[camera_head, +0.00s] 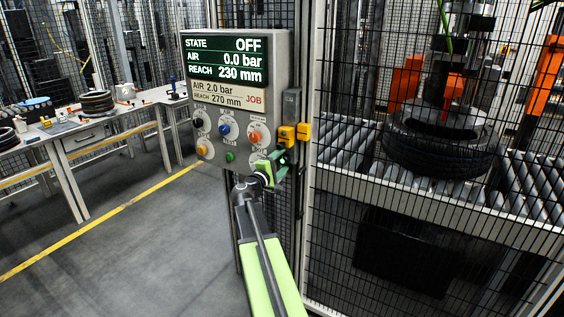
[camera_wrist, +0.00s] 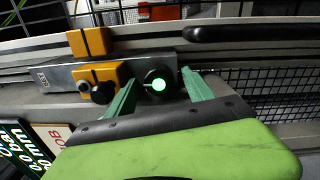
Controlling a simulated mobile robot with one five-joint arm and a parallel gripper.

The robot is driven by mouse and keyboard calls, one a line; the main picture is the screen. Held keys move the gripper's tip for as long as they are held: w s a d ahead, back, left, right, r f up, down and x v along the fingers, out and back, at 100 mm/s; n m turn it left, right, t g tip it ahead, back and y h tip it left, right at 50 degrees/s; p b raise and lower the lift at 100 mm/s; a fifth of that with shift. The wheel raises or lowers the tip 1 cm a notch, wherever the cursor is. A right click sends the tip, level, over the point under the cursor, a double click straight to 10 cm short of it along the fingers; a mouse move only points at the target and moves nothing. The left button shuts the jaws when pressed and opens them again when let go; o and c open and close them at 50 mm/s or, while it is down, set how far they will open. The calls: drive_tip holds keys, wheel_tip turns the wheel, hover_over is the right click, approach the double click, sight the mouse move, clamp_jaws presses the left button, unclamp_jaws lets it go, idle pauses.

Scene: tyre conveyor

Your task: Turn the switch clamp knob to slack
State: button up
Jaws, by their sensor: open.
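My gripper (camera_head: 278,160) (camera_wrist: 159,79) is open, with its two green fingers apart at the right edge of the control panel (camera_head: 187,105). The yellow blocks (camera_head: 303,131) also show in the head view.
The panel screen (camera_head: 226,60) reads STATE OFF, AIR 0.0 bar, REACH 230 mm; its job card (camera_head: 228,94) reads AIR 2.0 bar, REACH 270 mm. A mesh fence stands right, before a tyre (camera_head: 440,148) on rollers. Workbenches stand left; the floor (camera_head: 150,250) between is clear.

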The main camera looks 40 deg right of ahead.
drive_tip(key=shift+w+d, duration=0.1)
drive_tip(key=shift+d, duration=0.25)
clamp_jaws()
drive_tip(key=shift+n, duration=1.6)
unclamp_jaws()
drive_tip(key=v, duration=1.7)
drive_tip(key=shift+a+b, duration=0.2)
drive_tip(key=shift+b, duration=0.1)
